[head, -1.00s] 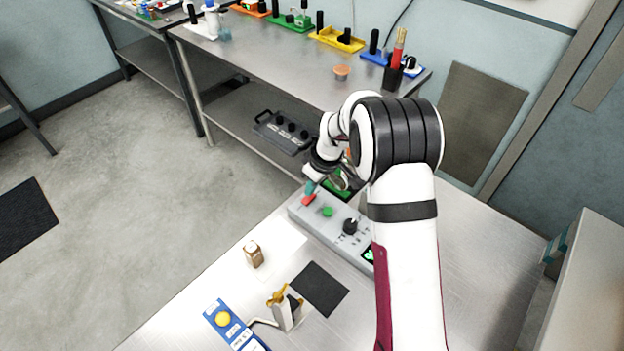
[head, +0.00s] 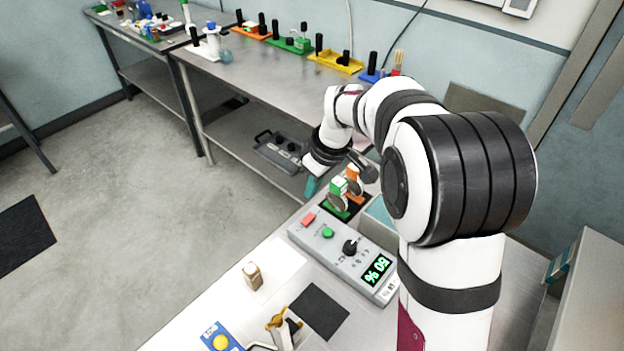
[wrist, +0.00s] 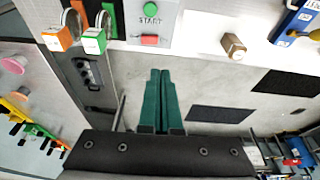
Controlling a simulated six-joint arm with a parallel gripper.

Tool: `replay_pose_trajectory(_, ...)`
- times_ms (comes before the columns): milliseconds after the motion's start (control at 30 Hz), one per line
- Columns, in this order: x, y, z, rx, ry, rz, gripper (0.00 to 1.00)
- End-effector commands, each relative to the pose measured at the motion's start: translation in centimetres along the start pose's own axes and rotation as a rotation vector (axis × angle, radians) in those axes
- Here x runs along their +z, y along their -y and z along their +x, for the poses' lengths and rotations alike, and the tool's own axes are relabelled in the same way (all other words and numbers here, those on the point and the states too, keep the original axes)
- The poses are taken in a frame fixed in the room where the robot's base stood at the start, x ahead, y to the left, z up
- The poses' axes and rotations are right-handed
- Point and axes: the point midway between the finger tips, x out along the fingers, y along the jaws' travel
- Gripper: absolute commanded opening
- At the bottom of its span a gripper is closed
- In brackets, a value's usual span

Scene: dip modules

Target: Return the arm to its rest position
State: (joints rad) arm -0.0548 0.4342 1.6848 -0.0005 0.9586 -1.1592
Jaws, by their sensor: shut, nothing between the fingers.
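My gripper (wrist: 160,75) is shut and empty; its two teal fingers lie together in the wrist view. In the head view my gripper (head: 311,187) hangs at the left end of my folded arm, above the table's back edge and beyond the grey control box. The control box (head: 335,247) has a red button, a green button, a black knob and a green display that seems to read 50 %. In the wrist view its green START button (wrist: 150,9) and red button (wrist: 149,40) lie above the fingertips, apart from them.
A green module (head: 338,190) and an orange module (head: 353,176) stand behind the control box, close to my gripper. A small brown block (head: 252,274), a dark mat (head: 318,311) and a blue panel (head: 220,338) lie on the near table. A steel bench (head: 268,75) stands behind.

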Motion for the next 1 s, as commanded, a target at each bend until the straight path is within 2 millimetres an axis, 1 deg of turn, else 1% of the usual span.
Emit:
replay_pose_trajectory(133,0.0,0.0,-0.1,0.000,0.000,0.003,0.00)
replay_pose_trajectory(167,0.2,0.2,-0.4,-0.001,0.001,0.016,0.00)
replay_pose_trajectory(233,1.7,1.7,-2.3,-0.009,0.013,0.112,0.00)
replay_pose_trajectory(267,2.8,2.8,-3.6,-0.014,0.024,0.184,0.00)
replay_pose_trajectory(300,4.9,4.8,-5.5,-0.022,0.043,0.307,0.00)
replay_pose_trajectory(367,8.6,8.3,-7.9,-0.032,0.081,0.518,0.00)
replay_pose_trajectory(400,11.1,10.6,-9.1,-0.033,0.108,0.657,0.00)
replay_pose_trajectory(467,14.7,14.0,-10.3,-0.030,0.148,0.853,0.00)
replay_pose_trajectory(500,16.9,15.9,-10.6,-0.025,0.173,0.969,0.00)
replay_pose_trajectory(600,20.8,19.4,-10.8,-0.009,0.219,1.185,0.00)
replay_pose_trajectory(667,22.1,20.5,-10.6,-0.001,0.235,1.259,0.00)
replay_pose_trajectory(733,22.8,21.1,-10.5,0.004,0.245,1.299,0.00)
replay_pose_trajectory(1000,22.8,21.1,-10.5,0.004,0.247,1.303,0.00)
